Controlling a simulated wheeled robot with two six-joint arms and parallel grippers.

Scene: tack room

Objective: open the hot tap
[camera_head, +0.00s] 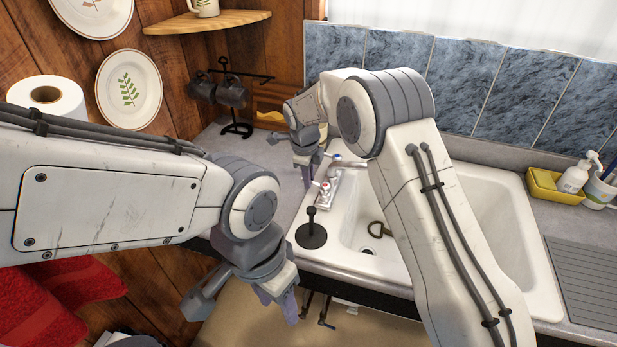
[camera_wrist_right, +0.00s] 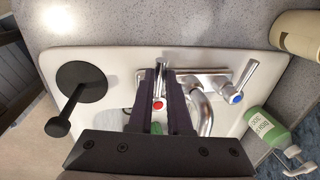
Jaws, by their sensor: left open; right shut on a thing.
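The hot tap (camera_head: 325,187) has a lever with a red dot and sits on the sink's left rim in the head view. In the right wrist view the hot tap (camera_wrist_right: 159,104) shows between my right fingers. My right gripper (camera_wrist_right: 160,72) is shut on its lever; in the head view the right gripper (camera_head: 308,172) is beside the taps. The blue-dotted cold tap (camera_head: 337,157) is just behind; it also shows in the wrist view (camera_wrist_right: 237,98). My left gripper (camera_head: 282,302) is open and empty, low in front of the counter.
A black plunger-like object (camera_head: 311,236) stands at the sink's (camera_head: 522,240) near left corner. A mug rack (camera_head: 236,100) stands at the back left. A yellow caddy (camera_head: 548,187) with bottles is at the right. A green bottle (camera_wrist_right: 266,128) shows in the wrist view.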

